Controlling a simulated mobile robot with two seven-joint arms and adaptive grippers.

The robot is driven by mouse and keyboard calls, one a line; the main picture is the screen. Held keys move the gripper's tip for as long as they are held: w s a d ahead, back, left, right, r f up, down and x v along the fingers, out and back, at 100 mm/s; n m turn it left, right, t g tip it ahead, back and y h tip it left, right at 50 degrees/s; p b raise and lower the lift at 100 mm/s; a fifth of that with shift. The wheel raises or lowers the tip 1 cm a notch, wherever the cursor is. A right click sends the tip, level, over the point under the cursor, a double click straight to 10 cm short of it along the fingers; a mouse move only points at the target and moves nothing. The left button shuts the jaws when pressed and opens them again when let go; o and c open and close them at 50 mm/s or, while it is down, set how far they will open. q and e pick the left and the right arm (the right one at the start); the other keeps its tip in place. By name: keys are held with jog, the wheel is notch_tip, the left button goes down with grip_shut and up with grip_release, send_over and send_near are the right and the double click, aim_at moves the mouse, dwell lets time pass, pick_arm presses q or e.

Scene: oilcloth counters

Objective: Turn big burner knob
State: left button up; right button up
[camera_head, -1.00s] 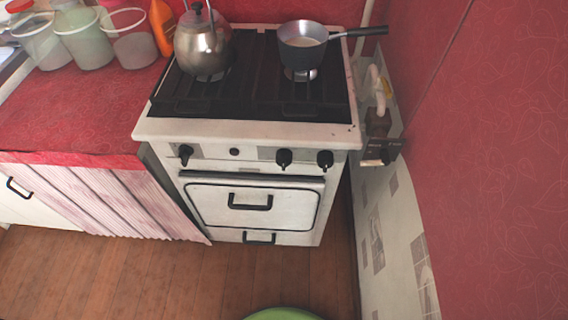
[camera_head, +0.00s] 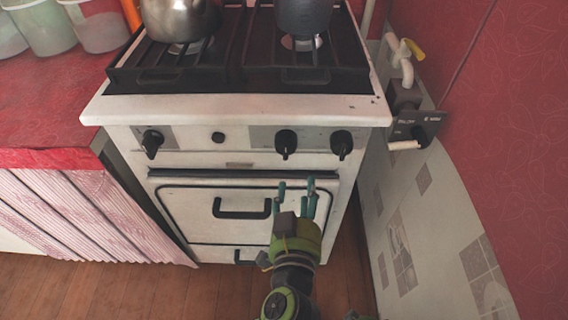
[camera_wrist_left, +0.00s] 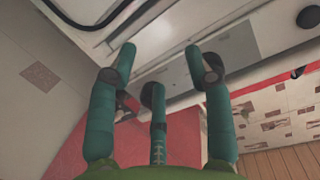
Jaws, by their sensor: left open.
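The white stove's front panel carries a left black knob (camera_head: 152,143), a middle-right black knob (camera_head: 286,142) and a far-right black knob (camera_head: 341,144). I cannot tell which of them serves the big burner. My left gripper (camera_head: 297,190) is open and empty, with its teal fingers pointing up in front of the oven door, below the two right-hand knobs and apart from them in the picture. In the left wrist view the same open fingers (camera_wrist_left: 160,60) spread before the pale stove front. My right gripper is not in view.
The oven door handle (camera_head: 242,208) is left of my gripper. A kettle (camera_head: 180,18) and a saucepan (camera_head: 303,17) stand on the black grates. A tiled wall (camera_head: 400,245) and a pipe with a yellow valve (camera_head: 414,50) are close on the right. Plastic containers (camera_head: 40,30) stand left.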

aim_at(286, 154)
pick_arm(q)
jog(key=a+r+n, duration=0.1)
jog(key=r, duration=0.1)
jog(key=r+n+t, duration=0.1)
jog(key=r, duration=0.1)
jog(key=a+r+y+b, duration=0.1)
jog(key=r, duration=0.1)
jog(key=shift+s+a+r+n+t, duration=0.25)
jog(key=shift+a+n+t, duration=0.05)
jog(key=shift+n+t, duration=0.1)
jog(key=w, duration=0.6)
jog(key=shift+w+f+p, duration=0.1)
jog(key=shift+p, duration=0.25)
jog(key=c, duration=0.9)
